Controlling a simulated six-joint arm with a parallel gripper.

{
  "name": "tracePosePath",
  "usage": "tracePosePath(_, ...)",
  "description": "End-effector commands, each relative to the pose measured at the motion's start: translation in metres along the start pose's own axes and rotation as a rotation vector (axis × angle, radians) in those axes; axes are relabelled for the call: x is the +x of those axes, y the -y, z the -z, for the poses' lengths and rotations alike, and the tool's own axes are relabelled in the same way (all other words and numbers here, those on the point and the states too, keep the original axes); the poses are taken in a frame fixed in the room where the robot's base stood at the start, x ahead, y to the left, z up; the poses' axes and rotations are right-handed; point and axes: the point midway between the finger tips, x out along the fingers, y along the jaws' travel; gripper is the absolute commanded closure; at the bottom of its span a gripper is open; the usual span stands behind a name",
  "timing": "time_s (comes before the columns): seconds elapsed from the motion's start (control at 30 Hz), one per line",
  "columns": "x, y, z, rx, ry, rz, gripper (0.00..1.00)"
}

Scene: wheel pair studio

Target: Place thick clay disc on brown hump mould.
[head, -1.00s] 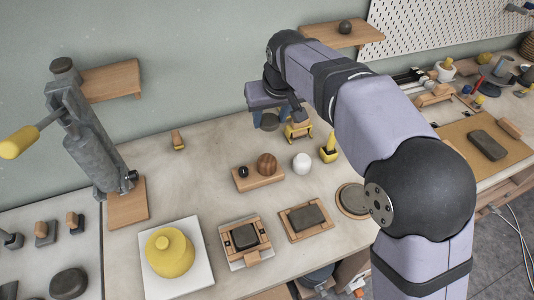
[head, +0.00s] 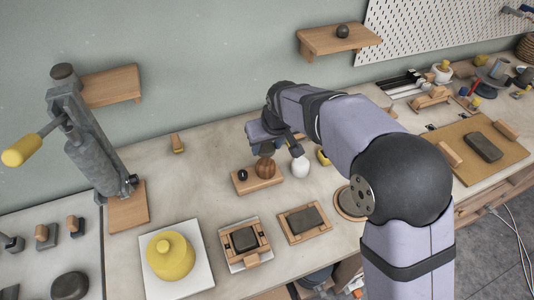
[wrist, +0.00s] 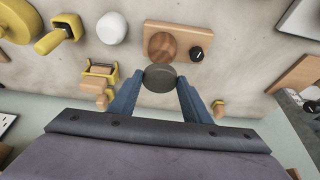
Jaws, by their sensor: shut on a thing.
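My gripper (wrist: 158,92) is shut on the thick clay disc (wrist: 160,79), dark grey and round, held between its blue fingertips in the wrist view. In the head view my gripper (head: 267,142) is just above the brown hump mould (head: 265,168), a rounded wooden dome on a wooden block (head: 262,185). In the wrist view the mould (wrist: 164,46) is just beyond the disc, whose edge covers a little of its near side. The head view does not clearly show whether disc and mould touch.
A black knob (head: 243,175) is on the same block, left of the mould. A white dome (head: 300,167) stands close on its right. A yellow-handled tool (wrist: 58,34) and a yellow-and-wood tool (wrist: 98,78) are nearby. Bare table (head: 205,180) lies left of the block.

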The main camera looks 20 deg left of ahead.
Motion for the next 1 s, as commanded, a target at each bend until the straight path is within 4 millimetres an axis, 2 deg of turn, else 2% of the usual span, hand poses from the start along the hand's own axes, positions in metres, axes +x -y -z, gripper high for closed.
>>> tracePosePath(0.33,0.013,0.000,-0.005,0.000,0.000,0.000,0.80)
tracePosePath(0.6,0.039,0.000,-0.016,0.000,0.001,0.000,0.80)
tracePosePath(1.0,0.045,0.000,-0.018,0.000,-0.002,0.000,0.80)
